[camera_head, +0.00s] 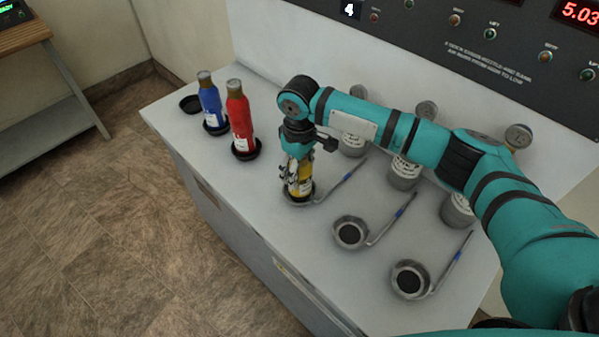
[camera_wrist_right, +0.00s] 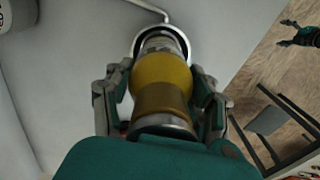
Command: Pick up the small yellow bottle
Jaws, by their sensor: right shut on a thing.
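The small yellow bottle (camera_head: 299,187) stands upright in the head view, over the round metal holder (camera_head: 290,201) with a tube running off to the right. My right gripper (camera_head: 298,178) comes down on it from above and is shut on it. In the right wrist view the yellow bottle (camera_wrist_right: 161,78) lies between the two fingers of my right gripper (camera_wrist_right: 162,95), with the holder's ring around its far end. I cannot tell whether the bottle still rests in the holder. My left gripper does not show in the head view.
A red bottle (camera_head: 239,120) and a blue bottle (camera_head: 210,106) stand in black holders on the left of the white counter (camera_head: 230,190). Two empty round holders, one in the middle (camera_head: 350,233) and one in front (camera_head: 409,279), are on the right. Grey canisters (camera_head: 404,172) line the back.

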